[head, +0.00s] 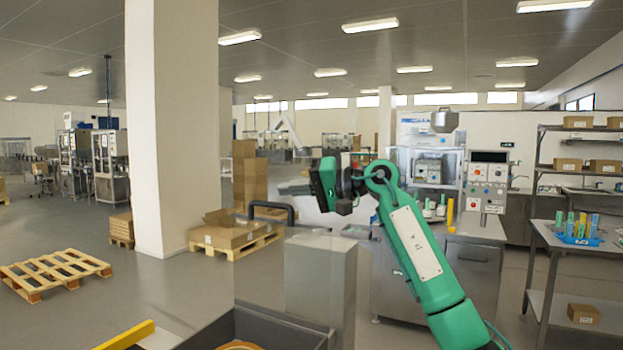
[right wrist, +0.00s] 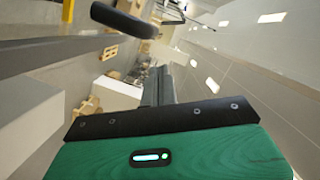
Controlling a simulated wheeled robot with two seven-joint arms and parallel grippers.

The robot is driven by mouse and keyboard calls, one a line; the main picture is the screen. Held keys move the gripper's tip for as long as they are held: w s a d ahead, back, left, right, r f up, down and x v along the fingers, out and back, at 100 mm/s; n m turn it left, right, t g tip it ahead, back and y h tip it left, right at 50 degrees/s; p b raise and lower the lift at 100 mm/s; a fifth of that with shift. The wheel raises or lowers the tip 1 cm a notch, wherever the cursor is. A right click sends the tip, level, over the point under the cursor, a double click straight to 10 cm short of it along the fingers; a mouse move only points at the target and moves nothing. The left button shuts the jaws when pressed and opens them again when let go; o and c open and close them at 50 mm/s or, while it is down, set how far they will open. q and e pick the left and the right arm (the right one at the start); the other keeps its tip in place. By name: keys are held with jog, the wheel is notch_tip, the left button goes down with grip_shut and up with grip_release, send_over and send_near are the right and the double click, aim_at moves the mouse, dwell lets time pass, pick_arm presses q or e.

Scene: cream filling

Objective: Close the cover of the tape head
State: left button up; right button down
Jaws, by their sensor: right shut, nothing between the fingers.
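My right gripper (head: 325,185) is held up at the middle of the head view, at the end of my green arm. In the right wrist view its dark fingers (right wrist: 163,85) are together, with nothing between them. A bent black handle-like bar (head: 270,206) is left of and below the gripper, above a grey box-shaped housing (head: 320,278). A rounded black bar (right wrist: 123,20) also shows at the upper left of the wrist view, apart from the fingers. I cannot make out for sure which part is the tape head or its cover. My left gripper is out of view.
A dark-walled trough (head: 285,332) with something brown inside and a yellow bar (head: 125,336) are at the bottom. Cartons on a pallet (head: 232,238) stand behind, beside a white pillar (head: 175,120). A machine with a control panel (head: 487,180) stands behind my arm.

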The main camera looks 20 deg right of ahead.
jog(key=shift+s+a+f, duration=0.65)
jog(key=shift+s+f, duration=0.1)
jog(key=shift+s, duration=0.05)
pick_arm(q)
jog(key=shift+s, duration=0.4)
pick_arm(e)
jog(key=shift+s+a, duration=0.1)
